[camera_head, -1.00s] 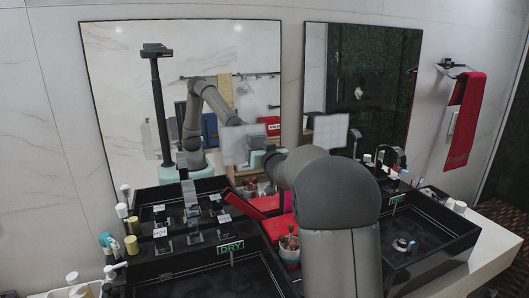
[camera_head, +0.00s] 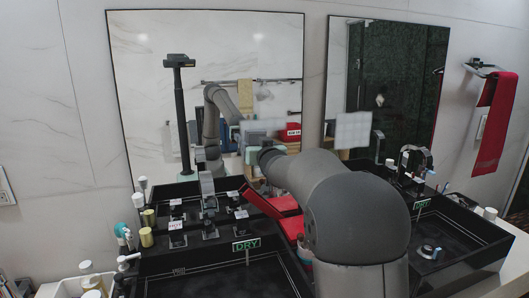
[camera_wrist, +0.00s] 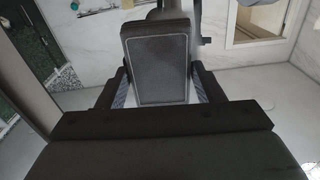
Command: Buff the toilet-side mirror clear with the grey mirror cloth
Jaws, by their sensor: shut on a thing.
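The dark grey cloth (camera_wrist: 158,70) is a flat rectangular pad in the wrist view. It sits between the fingers of my gripper (camera_wrist: 159,92), which is shut on it. In the head view my arm hides the cloth and most of my gripper (camera_head: 266,155), which is in front of the lower right of the left mirror (camera_head: 155,60). A pale hazy patch (camera_head: 270,125) lies behind it on that mirror. The right mirror (camera_head: 338,60) carries another pale square patch (camera_head: 353,130). I cannot tell which mirror is toilet-side, or whether the cloth touches glass.
Two black sinks (camera_head: 215,283) stand below, with DRY signs (camera_head: 246,244) and a faucet (camera_head: 415,165). Bottles (camera_head: 92,280) and jars crowd the left. Red items (camera_head: 285,205) lie between the sinks. A red towel (camera_head: 494,125) hangs at right.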

